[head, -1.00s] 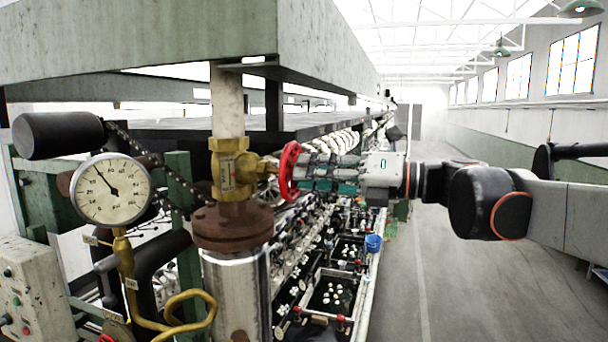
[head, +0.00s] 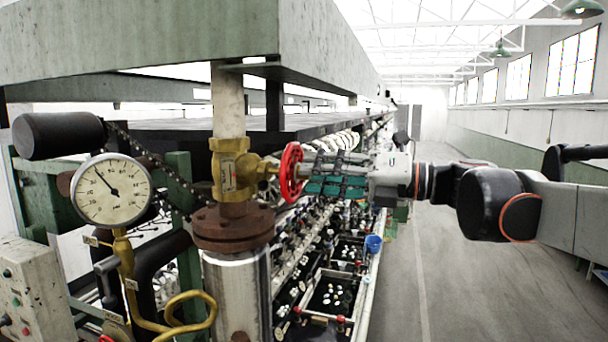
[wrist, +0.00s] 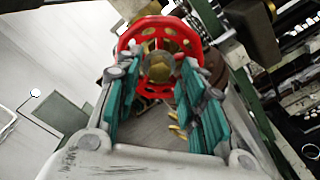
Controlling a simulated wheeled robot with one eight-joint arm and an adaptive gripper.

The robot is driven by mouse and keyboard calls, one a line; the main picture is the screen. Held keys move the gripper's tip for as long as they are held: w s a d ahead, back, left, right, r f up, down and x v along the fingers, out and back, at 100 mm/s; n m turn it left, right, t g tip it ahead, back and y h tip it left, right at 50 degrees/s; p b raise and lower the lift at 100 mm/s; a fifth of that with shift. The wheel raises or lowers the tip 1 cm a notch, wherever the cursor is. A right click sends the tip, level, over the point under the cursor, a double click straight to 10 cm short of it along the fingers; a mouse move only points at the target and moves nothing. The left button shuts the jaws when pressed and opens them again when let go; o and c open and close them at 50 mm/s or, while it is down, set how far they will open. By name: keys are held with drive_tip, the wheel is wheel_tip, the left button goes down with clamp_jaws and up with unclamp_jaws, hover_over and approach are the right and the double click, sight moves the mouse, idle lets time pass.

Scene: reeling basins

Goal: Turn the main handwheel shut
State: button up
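The main handwheel (head: 291,172) is a red spoked wheel on the right side of a brass valve (head: 229,172), in the middle of the head view. In the wrist view the handwheel (wrist: 160,42) is seen face-on, with its hub between the fingers. My gripper (head: 307,176) comes from the right, with its teal-padded fingers pointing at the wheel's face. In the wrist view my gripper (wrist: 156,76) is open, one finger at each side, with the tips close to the rim. I cannot tell whether they touch it.
A round pressure gauge (head: 111,190) stands left of the valve. A rusty flange (head: 232,226) and a shiny pipe are below it. Rows of reeling basins (head: 330,296) run back beneath the wheel. A blue bucket (head: 374,243) hangs beside them. The aisle floor (head: 470,270) at right is clear.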

drive_tip(key=n, duration=0.3)
drive_tip(key=a+n, duration=0.1)
drive_tip(key=n, duration=0.6)
drive_tip(key=shift+w+a, duration=0.15)
drive_tip(key=shift+w, duration=0.05)
idle(0.5)
clamp_jaws()
